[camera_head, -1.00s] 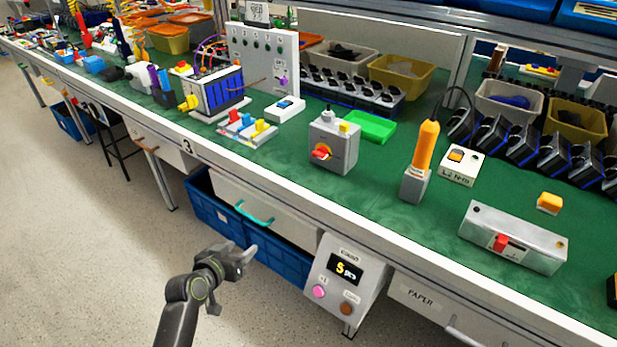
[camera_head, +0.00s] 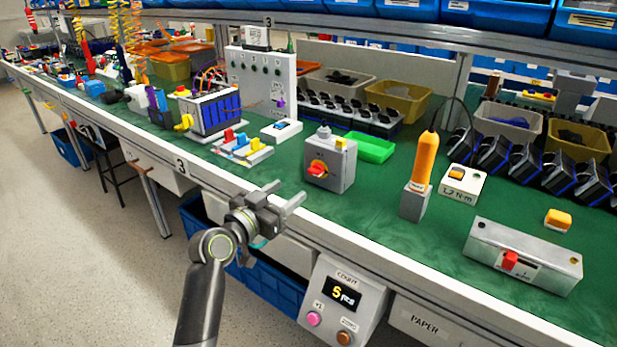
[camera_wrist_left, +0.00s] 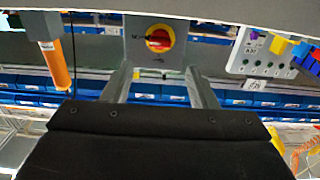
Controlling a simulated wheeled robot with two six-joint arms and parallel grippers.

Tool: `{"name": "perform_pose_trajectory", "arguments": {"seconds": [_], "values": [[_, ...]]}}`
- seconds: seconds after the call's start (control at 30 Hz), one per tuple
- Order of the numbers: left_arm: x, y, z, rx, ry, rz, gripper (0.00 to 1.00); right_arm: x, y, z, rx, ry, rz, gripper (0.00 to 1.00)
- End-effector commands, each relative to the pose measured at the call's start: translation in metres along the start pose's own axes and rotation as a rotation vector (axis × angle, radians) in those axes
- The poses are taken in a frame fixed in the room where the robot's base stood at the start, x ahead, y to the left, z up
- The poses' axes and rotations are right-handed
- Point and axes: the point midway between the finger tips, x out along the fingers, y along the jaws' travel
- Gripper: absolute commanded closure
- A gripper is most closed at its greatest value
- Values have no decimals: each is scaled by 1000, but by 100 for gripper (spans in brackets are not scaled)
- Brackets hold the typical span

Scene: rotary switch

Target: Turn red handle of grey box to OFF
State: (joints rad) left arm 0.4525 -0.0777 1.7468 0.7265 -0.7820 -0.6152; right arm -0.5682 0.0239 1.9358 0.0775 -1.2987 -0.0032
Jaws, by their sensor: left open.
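The grey box (camera_head: 345,174) stands on the green bench top near its front edge. Its red handle (camera_head: 317,169) sits on a yellow disc on the front face. In the left wrist view the red handle (camera_wrist_left: 158,39) shows on its yellow disc, upside down, beyond and between my fingers. My left gripper (camera_head: 288,198) is open and empty, at the bench's front edge, in front of and left of the box, apart from it. The label text by the handle is too small to read. My right gripper is not in view.
A white block with coloured switches (camera_head: 243,148) is left of the box. A green tray (camera_head: 370,147) lies behind it. An orange-handled tool (camera_head: 425,160) stands to the right. A counter panel (camera_head: 342,300) hangs below the bench edge.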

Motion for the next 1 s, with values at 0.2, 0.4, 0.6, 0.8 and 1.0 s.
{"name": "perform_pose_trajectory", "arguments": {"seconds": [0.2, 0.4, 0.6, 0.8, 1.0], "values": [[39, 0, 0, 0, 0, 2, 47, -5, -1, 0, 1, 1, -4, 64], [68, 0, 0, 0, 1, 1, 47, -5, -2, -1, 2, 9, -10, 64], [84, 0, 0, 0, 0, 0, 47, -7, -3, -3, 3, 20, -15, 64], [90, 0, 0, 0, 0, -1, 47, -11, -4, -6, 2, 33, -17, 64], [90, 0, 0, 0, 0, -1, 47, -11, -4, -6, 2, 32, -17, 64]]}}
